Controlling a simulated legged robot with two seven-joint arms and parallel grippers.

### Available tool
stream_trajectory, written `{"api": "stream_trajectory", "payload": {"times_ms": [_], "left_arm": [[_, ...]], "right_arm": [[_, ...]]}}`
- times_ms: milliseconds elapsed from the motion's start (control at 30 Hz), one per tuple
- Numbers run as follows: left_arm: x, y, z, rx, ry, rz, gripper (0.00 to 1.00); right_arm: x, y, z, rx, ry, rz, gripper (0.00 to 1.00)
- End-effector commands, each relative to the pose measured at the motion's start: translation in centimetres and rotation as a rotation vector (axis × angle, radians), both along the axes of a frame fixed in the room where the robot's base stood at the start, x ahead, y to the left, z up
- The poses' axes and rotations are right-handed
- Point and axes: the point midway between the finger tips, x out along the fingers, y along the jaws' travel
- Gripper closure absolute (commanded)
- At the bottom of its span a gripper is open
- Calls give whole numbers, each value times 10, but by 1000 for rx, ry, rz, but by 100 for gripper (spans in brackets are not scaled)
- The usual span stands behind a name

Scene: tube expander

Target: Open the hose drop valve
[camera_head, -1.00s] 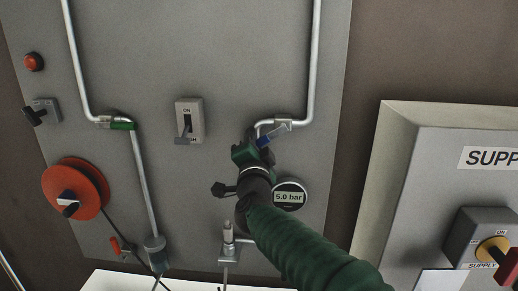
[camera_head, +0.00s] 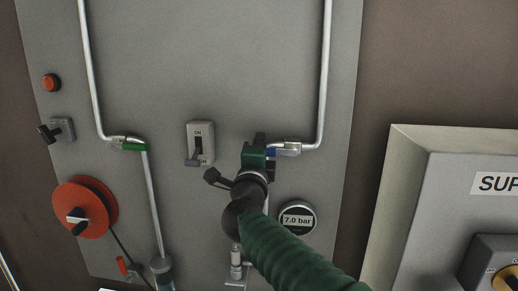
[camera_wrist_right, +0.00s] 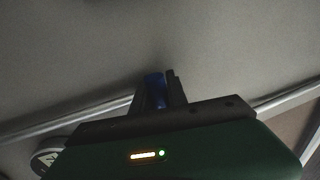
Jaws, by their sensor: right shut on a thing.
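A blue valve handle (camera_head: 271,153) is on the right-hand pipe, at the metal valve body (camera_head: 288,149) by the lower bend. My right gripper (camera_head: 262,150) is at this valve and mostly covers the handle. In the right wrist view the blue handle (camera_wrist_right: 155,91) stands between the dark fingers, which are shut on it. A second valve, with a green handle (camera_head: 134,147), is on the left-hand pipe, and its handle lies along the pipe. No label tells which valve is the hose drop one. My left gripper is not in view.
A round gauge (camera_head: 297,218) reads 7.0 bar, just right of my right arm. A switch box (camera_head: 201,144), an orange-red disc with a knob (camera_head: 80,211) and a red button (camera_head: 51,82) are on the grey panel. A supply box (camera_head: 440,190) juts out at right.

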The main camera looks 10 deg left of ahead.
Motion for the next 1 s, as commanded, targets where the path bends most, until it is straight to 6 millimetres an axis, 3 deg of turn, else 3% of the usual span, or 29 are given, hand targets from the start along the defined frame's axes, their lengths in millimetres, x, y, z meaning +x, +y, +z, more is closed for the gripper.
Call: {"api": "stream_trajectory", "payload": {"times_ms": [367,400,533,867,1000], "left_arm": [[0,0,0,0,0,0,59],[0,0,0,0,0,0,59],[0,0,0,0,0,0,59],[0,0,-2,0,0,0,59],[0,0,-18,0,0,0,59]], "right_arm": [[1,0,-3,5,5,1,100],[1,0,-3,5,5,1,78],[1,0,-2,4,4,1,60],[-2,0,-2,4,1,1,59],[-21,1,-9,3,0,4,59]]}}
